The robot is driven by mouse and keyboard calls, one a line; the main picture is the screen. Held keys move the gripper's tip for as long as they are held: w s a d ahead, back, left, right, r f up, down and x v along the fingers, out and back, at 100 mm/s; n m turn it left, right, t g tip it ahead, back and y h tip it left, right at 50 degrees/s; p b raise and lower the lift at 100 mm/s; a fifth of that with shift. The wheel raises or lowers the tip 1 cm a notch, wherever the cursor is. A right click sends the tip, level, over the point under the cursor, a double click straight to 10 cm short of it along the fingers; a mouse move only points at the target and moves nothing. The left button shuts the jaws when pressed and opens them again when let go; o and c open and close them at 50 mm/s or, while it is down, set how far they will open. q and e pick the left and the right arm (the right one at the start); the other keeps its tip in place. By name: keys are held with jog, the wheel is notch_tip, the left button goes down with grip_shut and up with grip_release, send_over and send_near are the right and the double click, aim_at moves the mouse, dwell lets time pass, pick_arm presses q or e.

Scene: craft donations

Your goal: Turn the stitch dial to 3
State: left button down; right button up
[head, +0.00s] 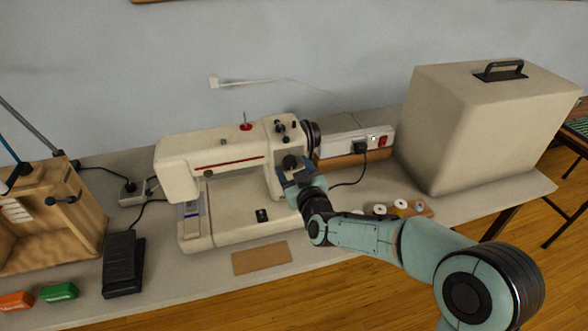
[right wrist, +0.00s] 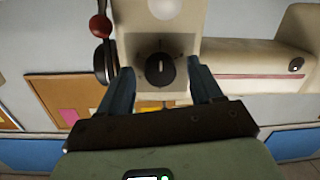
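The cream sewing machine (head: 225,160) stands on the table in the head view. Its black stitch dial (head: 291,162) is on the front of the right-hand column. In the right wrist view the dial (right wrist: 160,70) shows a pale pointer line; the numbers around it are too small to read. My right gripper (head: 297,178) is in front of the dial. Its two fingers (right wrist: 162,82) are apart, one on each side of the dial, and I cannot tell whether they touch it. My left gripper is not in view.
A black foot pedal (head: 124,264) lies left of the machine. A power strip (head: 355,140) and a large beige case (head: 485,125) stand to the right. Thread spools (head: 401,206) sit near my right arm. A brown card (head: 261,258) lies in front of the machine.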

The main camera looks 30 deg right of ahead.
jog(key=v, duration=1.3)
jog(key=shift+s, duration=0.2)
